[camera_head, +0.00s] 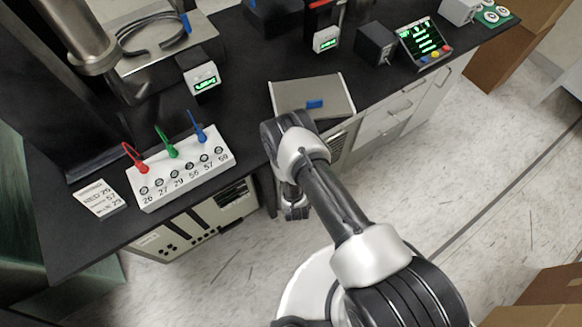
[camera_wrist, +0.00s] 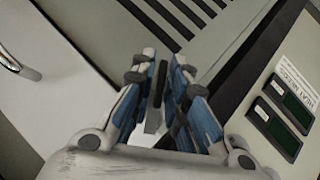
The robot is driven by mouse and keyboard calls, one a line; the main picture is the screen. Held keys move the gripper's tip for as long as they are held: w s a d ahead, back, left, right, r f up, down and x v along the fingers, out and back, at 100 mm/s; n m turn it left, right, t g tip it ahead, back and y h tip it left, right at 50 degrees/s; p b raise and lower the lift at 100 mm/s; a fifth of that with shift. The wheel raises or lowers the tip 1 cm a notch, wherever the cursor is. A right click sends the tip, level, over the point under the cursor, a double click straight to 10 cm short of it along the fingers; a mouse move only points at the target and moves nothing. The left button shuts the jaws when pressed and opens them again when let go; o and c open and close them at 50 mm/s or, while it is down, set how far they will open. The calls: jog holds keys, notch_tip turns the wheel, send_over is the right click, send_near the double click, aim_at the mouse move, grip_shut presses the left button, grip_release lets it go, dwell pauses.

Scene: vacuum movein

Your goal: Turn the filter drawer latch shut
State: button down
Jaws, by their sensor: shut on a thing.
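My gripper (camera_wrist: 168,72) is in the wrist view, with its two blue-lined fingers close together on a narrow dark and grey piece, which looks like the latch (camera_wrist: 158,85). The fingers hide part of this piece, so I cannot tell its exact turn angle. Behind it is a pale front panel with dark slanted slots (camera_wrist: 185,15), which may be the filter drawer. In the head view my gripper (camera_head: 296,212) hangs below the front edge of the black bench, and my arm hides the latch there.
A labelled panel with two dark green windows (camera_wrist: 280,115) is at the right in the wrist view, and a white front with a metal handle (camera_wrist: 18,65) at the left. The black bench (camera_head: 245,110) carries a numbered terminal box (camera_head: 185,178). Floor (camera_head: 480,170) to the right is clear.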

jog(key=shift+d+m+g+y, duration=0.1)
jog(key=shift+m+g+y, duration=0.7)
jog(key=shift+g+y, duration=0.15)
jog(key=shift+m+g+y+b, duration=0.35)
jog(key=shift+m+g+y, duration=0.3)
jog(key=shift+y, duration=0.4)
jog(key=c, duration=1.8)
grip_release()
jog(key=shift+o, duration=0.2)
jog(key=v, duration=1.2)
